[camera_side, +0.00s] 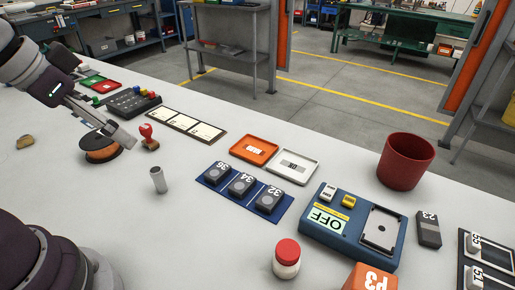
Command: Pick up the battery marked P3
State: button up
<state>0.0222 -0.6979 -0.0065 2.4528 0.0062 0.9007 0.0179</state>
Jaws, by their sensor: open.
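The orange battery marked P3 (369,279) stands at the bottom edge of the picture, right of centre, and its lower part is cut off by the frame. My gripper (112,130) is at the upper left, open and empty, above the table near a round dark and copper-coloured object (101,150). It is far to the left of the P3 battery, with most of the table between them.
A blue device showing OFF (350,228) stands just behind the battery, and a red-capped white bottle (287,262) to its left. A red bin (406,161), numbered dark blocks (241,184) on a blue mat, a metal cylinder (158,180) and a red-handled stamp (148,137) also stand here. The front-centre table is clear.

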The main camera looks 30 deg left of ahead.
jog(key=w+d+r+m+h, duration=0.1)
jog(key=w+d+m, duration=0.4)
jog(key=d, duration=0.1)
jog(key=m+g+h, duration=0.3)
jog(key=m+g, duration=0.2)
jog(key=m, duration=0.6)
send_near(368, 279)
jog(key=f, duration=0.2)
jog(key=x, duration=1)
jog(key=shift+d+f, duration=0.2)
jog(key=shift+d, duration=0.3)
jog(key=c, duration=1.3)
